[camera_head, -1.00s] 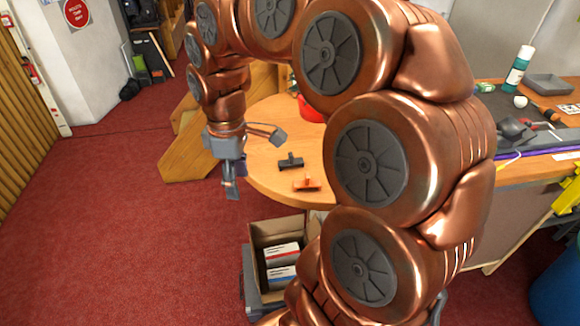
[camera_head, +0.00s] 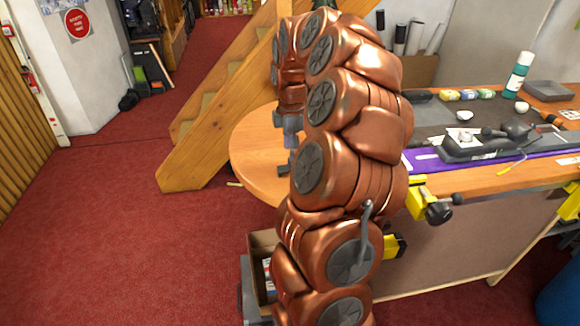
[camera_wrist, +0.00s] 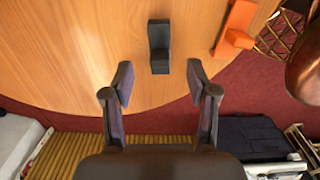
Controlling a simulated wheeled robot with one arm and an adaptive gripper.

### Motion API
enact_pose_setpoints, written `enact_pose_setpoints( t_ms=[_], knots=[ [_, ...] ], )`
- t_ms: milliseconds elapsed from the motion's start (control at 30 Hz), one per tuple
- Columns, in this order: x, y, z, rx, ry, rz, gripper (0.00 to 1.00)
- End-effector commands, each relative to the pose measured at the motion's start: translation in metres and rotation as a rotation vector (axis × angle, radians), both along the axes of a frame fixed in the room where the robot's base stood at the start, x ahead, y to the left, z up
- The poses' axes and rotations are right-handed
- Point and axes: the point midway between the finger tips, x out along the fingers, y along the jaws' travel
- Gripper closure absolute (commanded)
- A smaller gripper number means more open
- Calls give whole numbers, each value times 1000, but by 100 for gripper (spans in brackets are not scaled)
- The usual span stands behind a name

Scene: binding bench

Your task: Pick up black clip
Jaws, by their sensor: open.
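The black clip (camera_wrist: 159,46) lies on the round wooden table (camera_wrist: 70,50), near its edge. In the wrist view it is straight ahead of my gripper (camera_wrist: 160,82), centred beyond the two fingertips. My gripper is open, with nothing between its fingers. In the head view my gripper (camera_head: 291,135) is over the table, partly hidden by my arm. A dark piece of the black clip (camera_head: 283,170) shows below it, beside my arm.
An orange clip (camera_wrist: 236,30) lies on the table right of the black clip. A black wire mesh item (camera_wrist: 282,35) is farther right. The workbench (camera_head: 470,185) with tools and yellow clamps is right of my arm.

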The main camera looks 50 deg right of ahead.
Motion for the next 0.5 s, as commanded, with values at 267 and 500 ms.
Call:
enact_pose_setpoints(
  t_ms=[267, 500],
  knots=[
    [0, 1, -13, 2, 3, 1, 42],
    [1, 2, -41, 3, 3, -1, 42]
  ],
)
